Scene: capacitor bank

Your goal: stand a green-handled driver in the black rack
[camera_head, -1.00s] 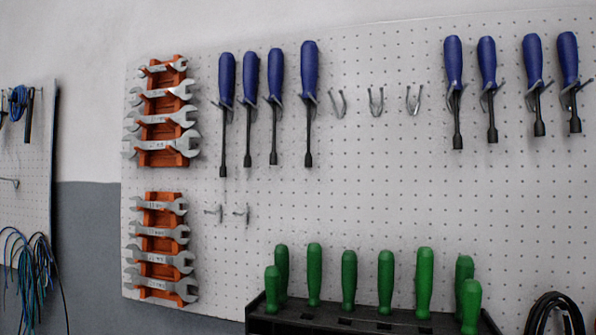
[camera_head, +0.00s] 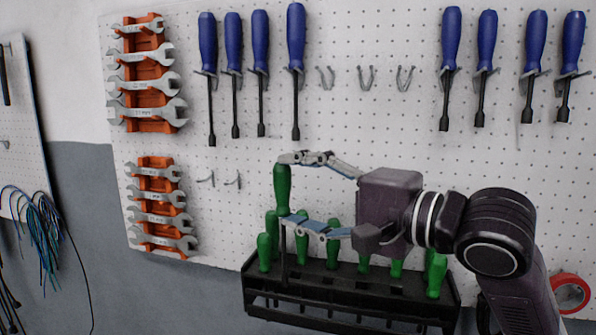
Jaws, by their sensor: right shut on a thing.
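My right gripper (camera_head: 290,188) comes in from the right and is shut on a green-handled driver (camera_head: 282,180). The driver is upright, with its dark shaft pointing down over the left part of the black rack (camera_head: 350,291). Its handle is higher than the others. I cannot tell whether the shaft's tip is inside a slot. Other green-handled drivers stand in the rack, one at the front left (camera_head: 264,253) and one at the front right (camera_head: 437,275). My gripper partly hides those in the middle. My left gripper is not in view.
Blue-handled drivers (camera_head: 297,35) hang on the white pegboard (camera_head: 330,115) behind. Orange holders with wrenches (camera_head: 147,85) are at the left. Empty hooks (camera_head: 366,80) show between the blue drivers. A red tape roll (camera_head: 571,292) is at the lower right.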

